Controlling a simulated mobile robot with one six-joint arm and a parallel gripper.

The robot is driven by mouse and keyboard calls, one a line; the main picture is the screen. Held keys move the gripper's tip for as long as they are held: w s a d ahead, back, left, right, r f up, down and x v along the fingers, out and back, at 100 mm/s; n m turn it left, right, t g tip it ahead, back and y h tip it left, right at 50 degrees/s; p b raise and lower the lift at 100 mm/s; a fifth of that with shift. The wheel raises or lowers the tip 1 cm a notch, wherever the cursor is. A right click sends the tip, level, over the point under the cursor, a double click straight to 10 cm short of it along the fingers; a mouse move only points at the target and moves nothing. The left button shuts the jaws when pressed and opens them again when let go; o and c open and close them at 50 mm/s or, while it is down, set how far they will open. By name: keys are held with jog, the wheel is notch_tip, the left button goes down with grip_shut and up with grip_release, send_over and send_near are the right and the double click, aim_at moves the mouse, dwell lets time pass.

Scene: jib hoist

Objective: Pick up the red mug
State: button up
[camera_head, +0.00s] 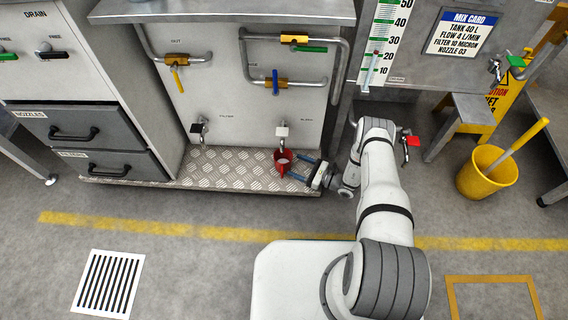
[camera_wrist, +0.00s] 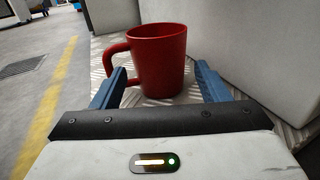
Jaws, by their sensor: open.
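The red mug (camera_head: 281,163) stands upright on the diamond-plate step (camera_head: 221,171), below the white-handled tap (camera_head: 282,132). In the wrist view the mug (camera_wrist: 159,62) stands just ahead, its handle pointing left. My gripper (camera_head: 297,170) reaches in from the right at the height of the mug. In the wrist view my gripper (camera_wrist: 160,82) has its two blue fingers spread, one on each side of the mug's lower part. The left finger is close to the handle; I cannot tell whether it touches. The mug's far side is hidden.
The grey panel with pipes and valves (camera_head: 240,85) rises behind the step. A second tap (camera_head: 199,128) is further left. Grey drawers (camera_head: 75,130) stand at the left. A yellow bucket (camera_head: 487,172) and a small grey bench (camera_head: 467,113) are at the right. The floor in front is clear.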

aim_at(284, 160)
jog(key=b+x, duration=0.2)
jog(key=x, duration=0.4)
jog(key=shift+a, duration=0.3)
jog(key=c, duration=0.8)
jog(key=shift+r, duration=0.1)
